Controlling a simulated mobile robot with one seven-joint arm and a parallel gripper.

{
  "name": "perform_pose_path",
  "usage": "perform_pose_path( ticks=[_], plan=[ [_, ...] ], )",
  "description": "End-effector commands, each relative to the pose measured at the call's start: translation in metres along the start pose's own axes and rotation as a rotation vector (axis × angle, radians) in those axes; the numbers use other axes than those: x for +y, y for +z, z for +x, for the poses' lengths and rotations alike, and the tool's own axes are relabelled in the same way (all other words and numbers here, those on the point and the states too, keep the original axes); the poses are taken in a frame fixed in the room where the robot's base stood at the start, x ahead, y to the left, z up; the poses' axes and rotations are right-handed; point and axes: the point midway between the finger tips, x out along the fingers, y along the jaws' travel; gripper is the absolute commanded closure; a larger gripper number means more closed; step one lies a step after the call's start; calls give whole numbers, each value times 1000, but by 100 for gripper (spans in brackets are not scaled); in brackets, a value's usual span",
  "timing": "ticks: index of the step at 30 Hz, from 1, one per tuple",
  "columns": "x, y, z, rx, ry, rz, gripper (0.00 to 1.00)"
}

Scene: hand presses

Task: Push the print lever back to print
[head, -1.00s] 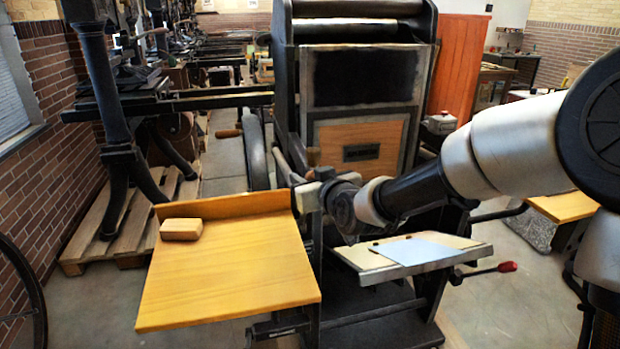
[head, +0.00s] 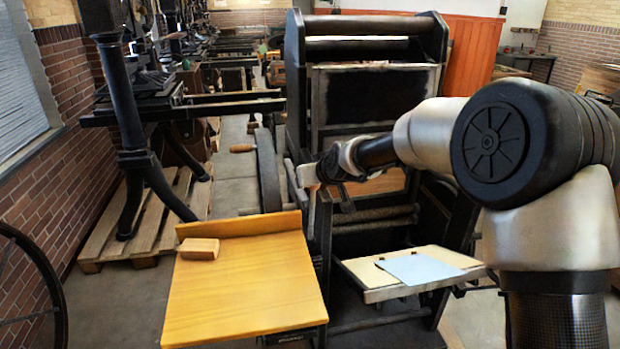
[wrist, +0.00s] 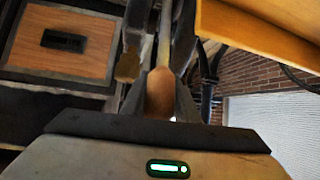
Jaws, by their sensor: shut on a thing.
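The press (head: 297,75) is a dark upright machine in the middle of the head view. The print lever (wrist: 160,92) has a rounded brown wooden handle, seen in the wrist view between my fingers. Its thin rod runs up from the handle in that picture. My gripper (wrist: 161,98) is shut on this handle. In the head view my gripper (head: 308,174) is at the press's left side, above the wooden table's rear right corner. The handle is hard to make out there.
An orange wooden table (head: 240,290) with a small wooden block (head: 198,248) stands in front left. A pale board (head: 365,280) with a light blue sheet (head: 415,268) projects at the press's front right. A spoked wheel (head: 60,290) is at far left.

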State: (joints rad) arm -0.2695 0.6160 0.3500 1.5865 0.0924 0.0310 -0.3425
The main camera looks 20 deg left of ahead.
Motion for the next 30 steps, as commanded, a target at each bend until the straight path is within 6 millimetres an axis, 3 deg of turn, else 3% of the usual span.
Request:
perform_pose_path(
  ticks=[4, 5, 7, 30],
  plan=[
    [0, -1, 0, 3, 1, 0, 100],
    [0, -1, 0, 3, 1, 0, 67],
    [1, 0, 0, 3, 1, 0, 56],
    [7, -7, -8, 1, 9, 3, 54]
  ],
)
